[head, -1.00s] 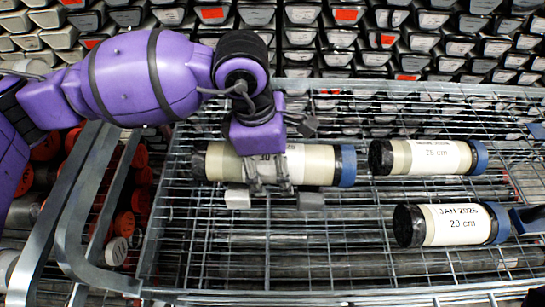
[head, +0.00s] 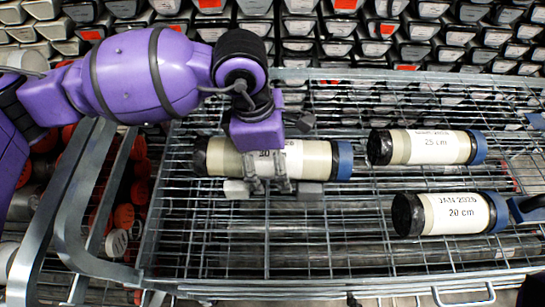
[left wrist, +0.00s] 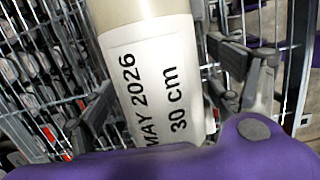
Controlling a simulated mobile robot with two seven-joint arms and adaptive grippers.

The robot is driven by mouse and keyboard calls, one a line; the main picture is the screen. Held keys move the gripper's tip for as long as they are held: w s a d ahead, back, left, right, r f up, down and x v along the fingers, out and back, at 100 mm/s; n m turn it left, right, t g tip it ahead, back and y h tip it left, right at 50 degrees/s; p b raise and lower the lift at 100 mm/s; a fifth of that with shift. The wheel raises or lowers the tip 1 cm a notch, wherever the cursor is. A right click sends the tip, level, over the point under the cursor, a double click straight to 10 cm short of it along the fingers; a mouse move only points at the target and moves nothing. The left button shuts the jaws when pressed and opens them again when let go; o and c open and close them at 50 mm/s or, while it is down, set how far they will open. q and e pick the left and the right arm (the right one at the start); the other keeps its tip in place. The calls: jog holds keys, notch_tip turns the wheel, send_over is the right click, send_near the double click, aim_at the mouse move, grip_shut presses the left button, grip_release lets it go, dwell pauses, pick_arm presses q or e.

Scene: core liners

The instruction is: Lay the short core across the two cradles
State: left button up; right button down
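The short core, labelled 20 cm (head: 455,213), lies on the wire mesh at the right in the head view, blue cap to the right. The long core, labelled 30 cm (head: 315,160), is in my left gripper (head: 268,172), whose fingers flank its middle. It also shows in the left wrist view (left wrist: 150,75), a finger close on each side. A pale block (head: 237,190) and a grey block (head: 310,190), seemingly the two cradles, show at its near edge. I cannot tell whether the core touches them. My right gripper is out of view.
A core labelled 25 cm (head: 425,147) lies on the mesh behind the short core. Grey metal rails (head: 75,215) stand at the left. Racks of core liners fill the back. A dark blue part (head: 530,207) shows at the right edge.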

pick_arm(q)
jog(key=r, duration=0.4)
jog(key=a+r, duration=0.1)
jog(key=r, duration=0.3)
jog(key=a+r, duration=0.1)
jog(key=r, duration=0.3)
jog(key=shift+w+r, duration=0.1)
jog(key=shift+r, duration=0.1)
jog(key=shift+f, duration=0.1)
